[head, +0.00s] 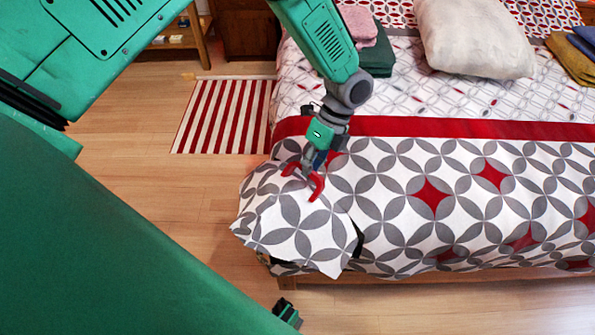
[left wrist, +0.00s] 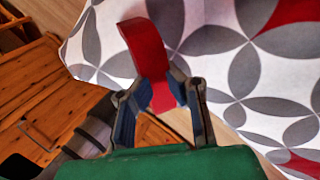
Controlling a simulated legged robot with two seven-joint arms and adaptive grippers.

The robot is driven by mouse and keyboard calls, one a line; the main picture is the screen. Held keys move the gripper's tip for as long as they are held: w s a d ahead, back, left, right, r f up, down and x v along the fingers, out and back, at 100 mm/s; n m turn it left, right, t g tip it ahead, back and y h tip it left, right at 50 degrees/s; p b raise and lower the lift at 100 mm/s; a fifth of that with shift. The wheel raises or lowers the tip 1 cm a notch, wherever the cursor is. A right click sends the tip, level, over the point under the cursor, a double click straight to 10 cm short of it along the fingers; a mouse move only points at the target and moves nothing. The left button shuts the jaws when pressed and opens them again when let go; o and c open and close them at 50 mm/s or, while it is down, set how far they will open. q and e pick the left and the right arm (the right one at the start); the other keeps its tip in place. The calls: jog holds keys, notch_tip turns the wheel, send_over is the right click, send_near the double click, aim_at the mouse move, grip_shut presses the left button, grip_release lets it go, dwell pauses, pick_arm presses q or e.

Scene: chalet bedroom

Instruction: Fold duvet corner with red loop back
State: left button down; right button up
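The patterned duvet (head: 400,215) in white, grey and red covers the foot of the bed. Its near left corner (head: 297,228) is bunched up, with a flap that hangs toward the floor and a dark gap at its right edge. The red loop (head: 317,188) is at the top of this bunched part. My left gripper (head: 310,167) reaches down from above and is shut on the loop. In the left wrist view the red loop (left wrist: 143,48) stands between the two fingers (left wrist: 163,98), with duvet cloth behind it. My right gripper is not in view.
A red and white striped rug (head: 225,115) lies on the wooden floor left of the bed. A cream pillow (head: 472,38), folded green cloth (head: 376,52) and yellow cloth (head: 570,60) rest farther up the bed. The duvet between is clear.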

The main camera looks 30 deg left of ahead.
pick_arm(q)
jog(key=shift+w+r+g+b, duration=0.3)
jog(key=shift+w+g+b, duration=0.15)
jog(key=shift+w, duration=0.4)
jog(key=shift+r, duration=0.2)
jog(key=w+b, duration=0.1)
jog(key=g+b, duration=0.1)
jog(key=shift+w+d+f+b, duration=0.2)
jog(key=shift+w+f+b, duration=0.15)
jog(key=shift+w, duration=0.05)
jog(key=shift+w+g+y+b, duration=0.25)
jog(key=shift+y+b, duration=0.05)
jog(key=shift+b, duration=0.05)
jog(key=shift+d+r, duration=0.1)
jog(key=shift+r, duration=0.25)
